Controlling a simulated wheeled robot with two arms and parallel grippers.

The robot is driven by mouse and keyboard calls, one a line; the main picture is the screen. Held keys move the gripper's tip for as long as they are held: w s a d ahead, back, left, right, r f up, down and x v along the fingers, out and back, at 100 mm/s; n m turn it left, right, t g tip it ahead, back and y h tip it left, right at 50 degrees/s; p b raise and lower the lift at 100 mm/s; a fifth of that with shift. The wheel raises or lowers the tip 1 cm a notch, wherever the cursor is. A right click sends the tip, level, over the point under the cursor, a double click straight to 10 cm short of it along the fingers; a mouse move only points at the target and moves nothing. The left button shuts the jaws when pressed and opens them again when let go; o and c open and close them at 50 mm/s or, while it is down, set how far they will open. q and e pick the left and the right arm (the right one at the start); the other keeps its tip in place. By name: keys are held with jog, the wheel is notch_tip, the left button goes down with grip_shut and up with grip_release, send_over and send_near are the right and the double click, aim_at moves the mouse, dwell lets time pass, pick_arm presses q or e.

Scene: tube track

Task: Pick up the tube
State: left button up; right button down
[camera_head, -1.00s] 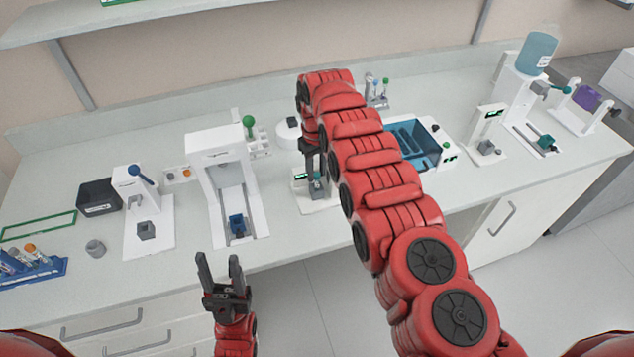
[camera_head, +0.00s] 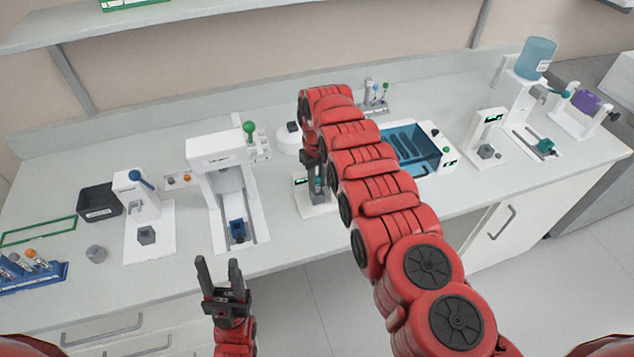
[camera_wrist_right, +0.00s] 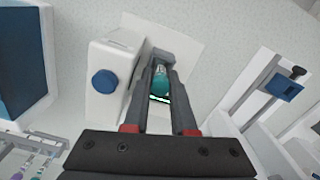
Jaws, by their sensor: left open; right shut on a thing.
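The tube (camera_wrist_right: 161,82) is teal with a pale top and stands in a small white device (camera_head: 317,208). In the right wrist view it lies between my right gripper's fingertips (camera_wrist_right: 160,90). My right gripper is shut on it, at the device. In the head view the right gripper (camera_head: 316,180) points down there, partly hidden by its own red arm, and the tube is mostly covered. My left gripper (camera_head: 222,276) is open and empty, in front of the bench's front edge, away from the tube.
A white frame-like machine (camera_head: 225,165) stands left of the device, and a blue-windowed bath (camera_head: 410,150) stands to the right. A blue rack of tubes (camera_head: 35,275) is at the far left. In the wrist view a white block with a blue knob (camera_wrist_right: 104,82) stands close by.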

jog(key=shift+r, duration=0.1)
jog(key=shift+r+b, duration=0.55)
jog(key=shift+r, duration=0.2)
notch_tip(320, 180, up, 7)
jog(key=b, duration=0.3)
jog(key=shift+w+f, duration=0.1)
jog(key=shift+r, duration=0.65)
